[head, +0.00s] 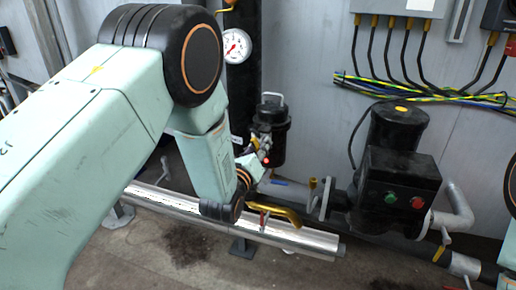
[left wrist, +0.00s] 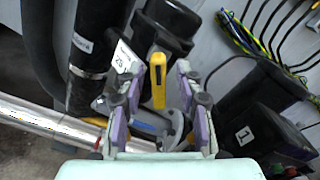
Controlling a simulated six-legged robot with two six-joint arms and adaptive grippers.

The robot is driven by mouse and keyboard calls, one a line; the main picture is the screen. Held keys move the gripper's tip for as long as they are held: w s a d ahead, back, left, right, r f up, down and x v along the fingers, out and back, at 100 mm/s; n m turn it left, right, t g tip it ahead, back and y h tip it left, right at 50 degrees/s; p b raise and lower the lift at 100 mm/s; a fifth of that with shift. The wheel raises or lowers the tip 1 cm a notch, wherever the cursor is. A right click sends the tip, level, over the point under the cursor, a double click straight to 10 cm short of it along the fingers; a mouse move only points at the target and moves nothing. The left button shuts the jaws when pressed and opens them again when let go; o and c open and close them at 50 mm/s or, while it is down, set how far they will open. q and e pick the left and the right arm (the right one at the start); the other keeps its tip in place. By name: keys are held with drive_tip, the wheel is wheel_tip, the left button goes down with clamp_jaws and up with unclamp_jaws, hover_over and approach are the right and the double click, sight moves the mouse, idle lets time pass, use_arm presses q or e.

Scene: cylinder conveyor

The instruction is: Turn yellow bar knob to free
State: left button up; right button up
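The yellow bar knob (left wrist: 158,80) shows in the left wrist view as an upright yellow bar ahead of the gripper, on grey pipework. My left gripper (left wrist: 154,62) has its two fingers spread, one on each side of the bar, with gaps visible between bar and fingers. In the head view the left gripper (head: 261,150) is small and partly hidden by my wrist, near the black canister. A small yellow patch shows beside it there, but I cannot tell whether it is the knob. My right gripper is not in view.
A black canister (head: 272,125) stands behind the gripper, and a pressure gauge (head: 236,46) hangs above left. A black motor box (head: 400,180) with green and red buttons stands right.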

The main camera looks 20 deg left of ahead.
use_arm(q)
drive_tip(key=shift+c, duration=0.3)
drive_tip(key=shift+a, duration=0.15)
drive_tip(key=c, duration=0.3)
drive_tip(key=shift+s, duration=0.1)
clamp_jaws()
